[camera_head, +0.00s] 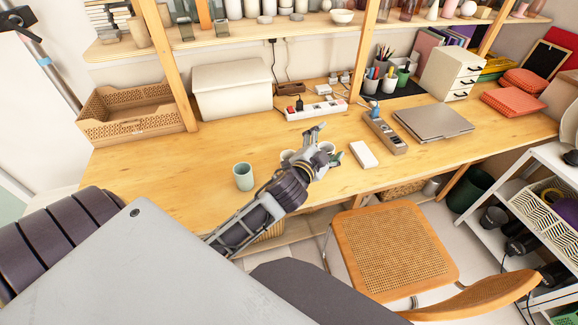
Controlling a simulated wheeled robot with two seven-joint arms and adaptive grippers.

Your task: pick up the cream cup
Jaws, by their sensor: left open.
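My left gripper (328,149) is over the wooden desk, with its fingers spread apart. A pale, cream-coloured cup (326,147) shows partly between and behind the fingers; my gripper hides much of it, and I cannot tell whether they touch. Another pale rounded thing (286,155) shows just left of the gripper, mostly hidden by my wrist. A pale green cup (243,176) stands upright on the desk left of my left arm. My right gripper is not in view.
A white box (363,154) lies right of the gripper, with a grey organiser (386,133) beyond it. A power strip (316,109) lies behind. A closed laptop (433,122) is farther right. A cane chair (395,245) stands before the desk.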

